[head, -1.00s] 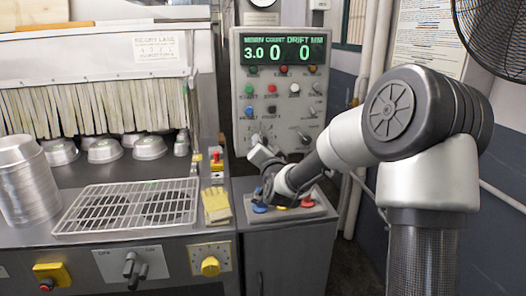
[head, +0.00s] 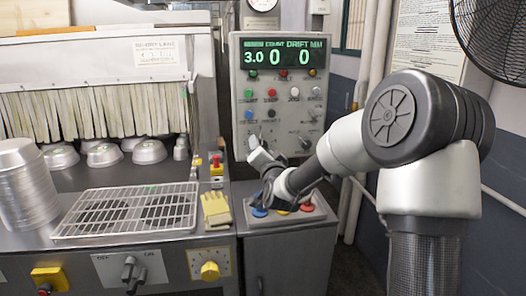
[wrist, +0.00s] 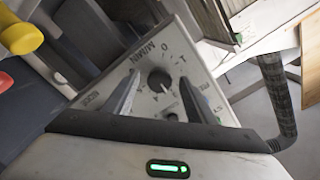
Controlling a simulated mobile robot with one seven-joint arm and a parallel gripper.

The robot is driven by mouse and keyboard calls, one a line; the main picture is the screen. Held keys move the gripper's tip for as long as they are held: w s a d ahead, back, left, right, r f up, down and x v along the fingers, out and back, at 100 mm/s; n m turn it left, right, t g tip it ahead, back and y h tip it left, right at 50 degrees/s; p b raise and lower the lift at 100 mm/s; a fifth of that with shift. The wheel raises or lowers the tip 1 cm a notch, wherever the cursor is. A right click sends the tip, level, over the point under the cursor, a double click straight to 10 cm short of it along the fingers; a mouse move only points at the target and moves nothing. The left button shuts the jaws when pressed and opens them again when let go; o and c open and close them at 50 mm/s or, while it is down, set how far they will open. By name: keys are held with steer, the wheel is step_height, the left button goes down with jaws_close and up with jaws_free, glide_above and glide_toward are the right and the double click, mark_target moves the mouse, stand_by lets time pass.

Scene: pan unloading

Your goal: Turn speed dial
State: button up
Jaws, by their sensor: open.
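The speed dial (wrist: 160,80) is a dark round knob on a light panel marked M/MIN in the wrist view. My gripper (wrist: 158,88) is open, with one finger on each side of the knob. I cannot tell whether the fingers touch it. In the head view my gripper (head: 256,147) is at the lower left of the grey control panel (head: 240,95) and covers most of the dial there. The panel's display (head: 284,54) reads 3.0, 0 and 0 in green.
Several coloured buttons and knobs surround the dial area. Below my gripper is a button box (head: 285,222) with blue, yellow and red buttons. A wire rack (head: 125,211), yellow gloves (head: 215,210) and stacked pans (head: 20,187) are to the left. A fan (head: 500,40) is at upper right.

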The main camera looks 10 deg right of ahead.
steer(key=s, duration=1.7)
steer(key=shift+s, duration=0.2)
